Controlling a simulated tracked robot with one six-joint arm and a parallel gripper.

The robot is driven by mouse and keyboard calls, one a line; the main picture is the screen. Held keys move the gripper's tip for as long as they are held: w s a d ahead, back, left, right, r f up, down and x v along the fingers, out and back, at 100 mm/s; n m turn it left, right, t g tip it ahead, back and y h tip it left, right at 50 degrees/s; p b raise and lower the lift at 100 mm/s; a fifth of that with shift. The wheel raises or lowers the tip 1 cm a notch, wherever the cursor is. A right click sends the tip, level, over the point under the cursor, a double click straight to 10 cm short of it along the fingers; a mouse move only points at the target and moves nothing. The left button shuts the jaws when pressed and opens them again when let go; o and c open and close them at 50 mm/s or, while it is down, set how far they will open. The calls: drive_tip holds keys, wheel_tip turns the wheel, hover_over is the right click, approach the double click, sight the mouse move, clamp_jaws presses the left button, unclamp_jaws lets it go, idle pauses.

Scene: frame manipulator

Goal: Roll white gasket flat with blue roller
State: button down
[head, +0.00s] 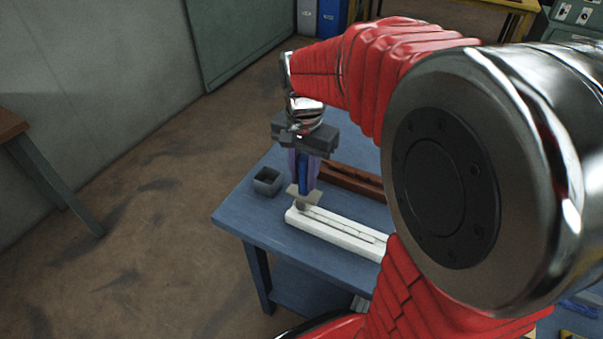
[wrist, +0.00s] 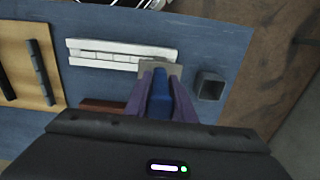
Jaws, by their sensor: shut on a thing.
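A long white piece (head: 335,233) lies on the blue table, with a narrow strip along its top that looks like the white gasket (wrist: 110,57); where gasket and frame part I cannot tell. My gripper (head: 304,170) points down with purple fingers shut on the blue roller (head: 303,188). In the wrist view the blue roller (wrist: 160,100) sits between the fingers, with a beige-grey head (wrist: 160,68) at its tip. That head is at the end of the white piece nearest the small grey box; whether it touches is unclear.
A small open grey box (head: 267,181) stands near the table's left corner. A reddish-brown block (head: 352,180) lies behind the white piece. A tan board (wrist: 30,35) with black strips shows in the wrist view. My arm hides the table's right side in the head view.

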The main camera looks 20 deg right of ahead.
drive_tip(key=shift+s+d, duration=0.85)
drive_tip(key=shift+s, duration=0.2)
drive_tip(key=shift+f, duration=0.65)
idle(0.6)
drive_tip(key=shift+s+d, duration=0.95)
drive_tip(key=shift+s, duration=0.3)
drive_tip(key=shift+s+d+r, duration=0.1)
drive_tip(key=shift+s+d, duration=0.85)
drive_tip(key=shift+s, duration=0.3)
drive_tip(key=shift+d, duration=0.1)
drive_tip(key=shift+s+d, duration=0.45)
drive_tip(key=shift+s, duration=0.2)
drive_tip(key=shift+s+d, duration=0.45)
drive_tip(key=shift+s, duration=0.2)
drive_tip(key=shift+s, duration=0.1)
